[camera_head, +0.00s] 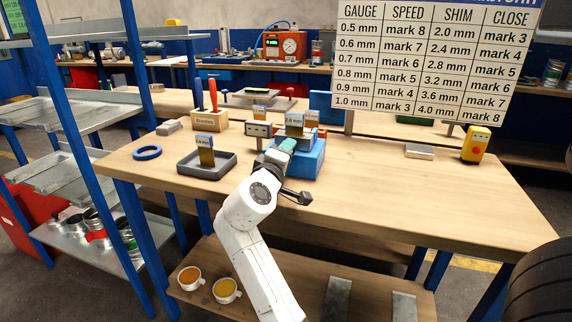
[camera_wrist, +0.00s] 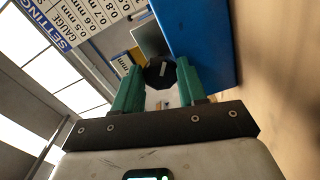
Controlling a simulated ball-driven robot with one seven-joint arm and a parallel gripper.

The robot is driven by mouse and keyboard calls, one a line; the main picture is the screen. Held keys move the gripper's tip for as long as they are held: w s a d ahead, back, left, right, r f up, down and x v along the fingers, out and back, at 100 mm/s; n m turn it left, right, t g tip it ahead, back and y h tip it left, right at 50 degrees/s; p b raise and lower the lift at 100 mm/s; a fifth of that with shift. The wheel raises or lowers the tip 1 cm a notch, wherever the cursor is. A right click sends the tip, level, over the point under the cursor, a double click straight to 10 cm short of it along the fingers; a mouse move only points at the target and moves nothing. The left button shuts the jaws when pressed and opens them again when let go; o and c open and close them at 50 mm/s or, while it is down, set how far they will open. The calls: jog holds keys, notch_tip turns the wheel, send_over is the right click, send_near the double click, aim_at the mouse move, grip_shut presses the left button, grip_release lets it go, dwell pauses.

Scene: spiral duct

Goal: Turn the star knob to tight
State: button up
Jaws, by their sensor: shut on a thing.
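The dark, many-sided star knob (camera_wrist: 160,72) sits between the two green fingers of my gripper (camera_wrist: 158,82) in the wrist view. The fingers are shut on its sides. In the head view my gripper (camera_head: 283,147) reaches the front of the blue machine (camera_head: 308,162) on the bench and hides the knob there. The machine's blue side also shows in the wrist view (camera_wrist: 205,40). I cannot read any tight mark or the knob's turn.
A grey tray (camera_head: 225,168) with a labelled shim stands left of the machine, with a blue ring (camera_head: 147,153) beyond it. A wall chart (camera_head: 430,60) stands behind. A yellow box with a red button (camera_head: 476,146) is at the right. The bench right of the machine is mostly clear.

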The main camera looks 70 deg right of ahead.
jog(key=m+b, duration=0.2)
jog(key=f+m+b, duration=0.1)
jog(key=m+b, duration=0.1)
jog(key=shift+m, duration=0.3)
jog(key=shift+w+r+m+b, duration=0.1)
jog(key=shift+r+m+b, duration=0.05)
jog(key=shift+m+b, duration=1.6)
jog(key=shift+m, duration=0.25)
jog(key=o, duration=1.1)
jog(key=shift+r, duration=0.15)
jog(key=shift+c, duration=0.2)
jog(key=a, duration=1)
jog(key=shift+s+a+p, duration=0.35)
jog(key=shift+s+a, duration=0.05)
